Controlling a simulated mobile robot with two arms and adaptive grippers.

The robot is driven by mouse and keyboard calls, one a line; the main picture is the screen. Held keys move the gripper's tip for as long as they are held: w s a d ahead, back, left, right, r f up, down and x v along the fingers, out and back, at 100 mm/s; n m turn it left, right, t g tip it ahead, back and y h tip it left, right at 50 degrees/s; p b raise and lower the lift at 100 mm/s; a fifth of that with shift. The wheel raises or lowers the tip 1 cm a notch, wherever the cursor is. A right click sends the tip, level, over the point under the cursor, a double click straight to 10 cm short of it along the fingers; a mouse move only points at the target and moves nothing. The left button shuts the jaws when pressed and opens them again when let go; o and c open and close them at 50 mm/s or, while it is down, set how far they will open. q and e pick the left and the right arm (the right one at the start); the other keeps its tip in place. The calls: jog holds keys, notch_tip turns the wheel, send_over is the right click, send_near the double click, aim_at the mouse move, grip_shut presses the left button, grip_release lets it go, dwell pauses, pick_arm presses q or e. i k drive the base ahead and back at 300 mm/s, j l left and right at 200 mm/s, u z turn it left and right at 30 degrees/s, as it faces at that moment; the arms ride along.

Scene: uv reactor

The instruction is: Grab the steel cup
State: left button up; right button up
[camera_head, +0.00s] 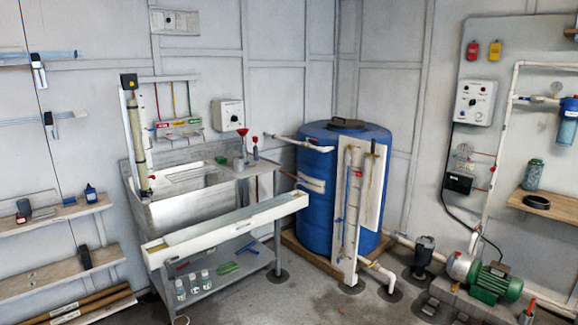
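A small grey, cup-like thing (238,164) stands on the right-hand ledge of the steel sink bench (175,208). It may be the steel cup, but it is too small to be sure. A red funnel-like thing (242,132) shows just above it, and a thin bottle with a red top (255,153) stands to its right. Neither of my grippers shows in the head view, so I cannot tell whether they are open or hold anything.
A long white trough (225,226) runs along the bench front. Several small bottles stand on the lower shelf (225,285). A blue barrel (320,205) stands right of the bench. A green pump (495,283) and pipes are at right. Wall shelves (60,268) are at left.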

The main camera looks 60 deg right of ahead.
aim_at(238, 165)
jog(key=z, duration=1.5)
jog(key=i+l+u, duration=0.1)
jog(key=i, duration=0.25)
jog(key=l, duration=0.1)
